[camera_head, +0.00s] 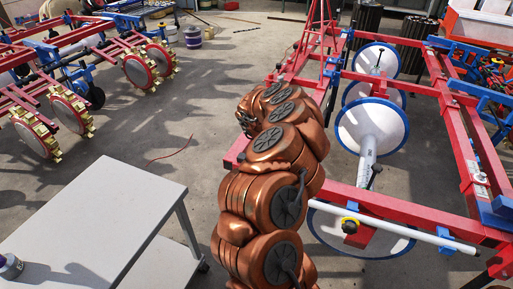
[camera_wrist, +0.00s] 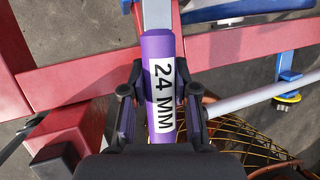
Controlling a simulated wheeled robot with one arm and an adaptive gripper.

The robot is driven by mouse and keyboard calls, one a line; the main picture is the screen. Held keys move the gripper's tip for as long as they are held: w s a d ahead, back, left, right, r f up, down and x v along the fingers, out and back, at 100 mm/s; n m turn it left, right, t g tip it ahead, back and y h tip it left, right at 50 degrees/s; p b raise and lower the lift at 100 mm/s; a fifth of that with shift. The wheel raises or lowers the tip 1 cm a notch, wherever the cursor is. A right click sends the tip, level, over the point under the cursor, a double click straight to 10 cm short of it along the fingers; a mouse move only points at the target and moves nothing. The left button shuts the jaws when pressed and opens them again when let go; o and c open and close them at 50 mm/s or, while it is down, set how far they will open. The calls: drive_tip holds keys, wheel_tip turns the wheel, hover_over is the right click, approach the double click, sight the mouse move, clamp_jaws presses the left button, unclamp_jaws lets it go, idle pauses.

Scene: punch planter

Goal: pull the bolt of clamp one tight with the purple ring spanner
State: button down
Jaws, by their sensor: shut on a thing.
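The purple ring spanner (camera_wrist: 160,60) has a white "24 MM" label. In the wrist view my gripper (camera_wrist: 159,92) is shut on its purple handle, one dark finger on each side. The spanner's grey metal shank (camera_wrist: 157,14) runs out of the top of the view, so its ring end is hidden. A red beam (camera_wrist: 85,75) lies below the spanner. In the head view my arm covers the gripper and spanner. I cannot tell which fitting is clamp one, and no bolt inside the spanner's ring shows.
A grey table (camera_head: 95,220) stands at left. Floor (camera_head: 190,120) beyond it is mostly clear.

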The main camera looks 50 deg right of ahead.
drive_tip(key=shift+r, duration=0.1)
idle(0.3)
drive_tip(key=shift+r+p, duration=0.3)
drive_tip(key=shift+r, duration=1.3)
drive_tip(key=shift+r+p, duration=0.8)
drive_tip(key=shift+r, duration=1.7)
drive_tip(key=shift+s+d+b, duration=0.1)
drive_tip(key=shift+s+b, duration=0.2)
drive_tip(key=shift+b, duration=0.45)
